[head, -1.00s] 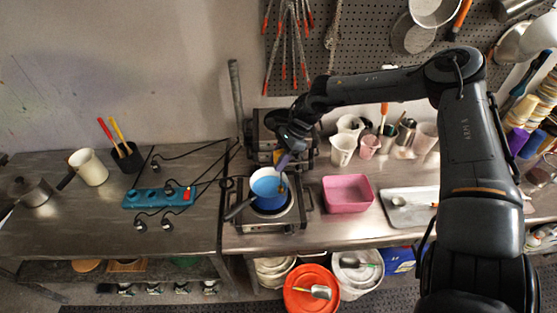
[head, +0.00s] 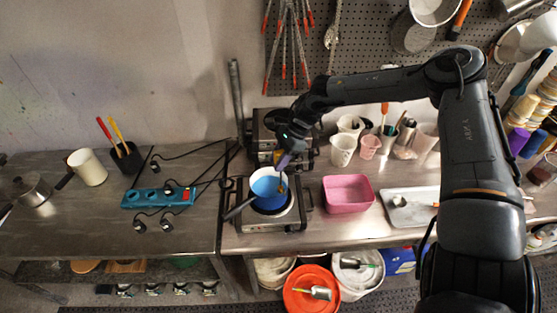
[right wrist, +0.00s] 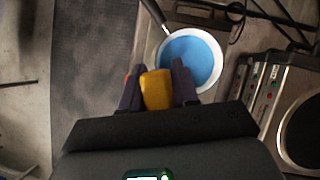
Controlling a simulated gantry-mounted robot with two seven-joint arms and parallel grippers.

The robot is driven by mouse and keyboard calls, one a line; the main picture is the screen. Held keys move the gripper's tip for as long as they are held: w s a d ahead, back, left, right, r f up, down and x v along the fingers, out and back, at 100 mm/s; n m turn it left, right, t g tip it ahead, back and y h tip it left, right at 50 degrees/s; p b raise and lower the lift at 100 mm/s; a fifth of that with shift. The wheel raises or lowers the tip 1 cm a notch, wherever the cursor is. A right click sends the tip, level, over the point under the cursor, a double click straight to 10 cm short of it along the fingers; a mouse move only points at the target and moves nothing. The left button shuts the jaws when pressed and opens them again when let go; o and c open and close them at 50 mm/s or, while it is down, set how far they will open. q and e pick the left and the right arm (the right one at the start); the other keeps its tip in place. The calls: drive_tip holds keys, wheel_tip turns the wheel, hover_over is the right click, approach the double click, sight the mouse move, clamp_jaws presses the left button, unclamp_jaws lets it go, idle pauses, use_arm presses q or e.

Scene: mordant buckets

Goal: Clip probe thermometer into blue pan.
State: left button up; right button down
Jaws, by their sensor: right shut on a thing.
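The blue pan (head: 268,201) stands on a burner in the head view, with its dark handle pointing to the lower left. In the right wrist view the pan (right wrist: 213,82) shows a pale rim around a blue inside. My right gripper (head: 288,161) is just above the pan's right rear rim. It is shut on the yellow probe thermometer (right wrist: 157,90), whose yellow body sits between the fingers. In the head view the thermometer (head: 282,184) shows small at the pan's right side; I cannot tell whether it touches the rim. My left gripper is not in view.
A pink tub (head: 348,208) stands right of the burner (head: 291,222), and a metal tray (head: 408,217) lies beyond it. A second burner (head: 265,125) is behind. A teal power strip (head: 150,197) with cables lies to the left.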

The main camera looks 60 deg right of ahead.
drive_tip(key=shift+f, duration=0.1)
idle(0.4)
drive_tip(key=shift+b, duration=0.35)
drive_tip(key=shift+f, duration=0.15)
idle(0.3)
drive_tip(key=shift+f+b, duration=0.2)
drive_tip(key=shift+b, duration=0.25)
drive_tip(key=shift+f, duration=0.15)
idle(0.4)
drive_tip(key=shift+f+b, duration=0.15)
drive_tip(key=shift+b, duration=0.25)
